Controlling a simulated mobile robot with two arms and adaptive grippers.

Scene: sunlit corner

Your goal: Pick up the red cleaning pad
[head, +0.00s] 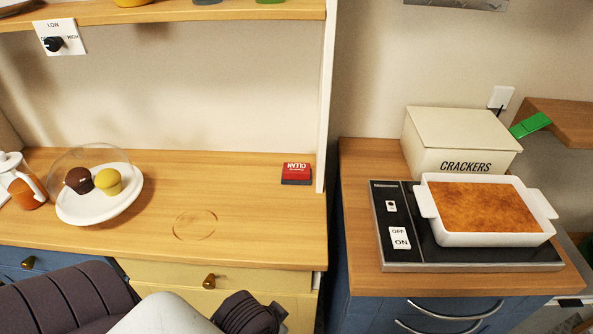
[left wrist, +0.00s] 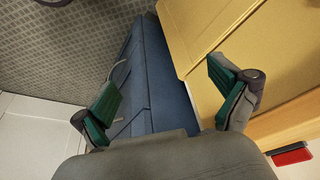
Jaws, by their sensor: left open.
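The red cleaning pad (head: 297,170), a small red block with a dark underside marked CLEAN, lies on the wooden counter beside the white upright panel. My left gripper (left wrist: 165,102) is open and empty in the left wrist view, its green-padded fingers wide apart above the blue and yellow cabinet fronts and the floor. A red and dark object (left wrist: 291,156) shows at the right edge of that view; I cannot tell for sure that it is the pad. The gripper is clear of it. My right gripper is not in view.
A brown ring stain (head: 195,225) marks the counter (head: 255,235). A white plate (head: 78,211) with two muffins under a clear dome stands left. Right of the panel are a crackers box (head: 460,143) and a white baking dish (head: 485,239) on a hotplate. Counter around the pad is clear.

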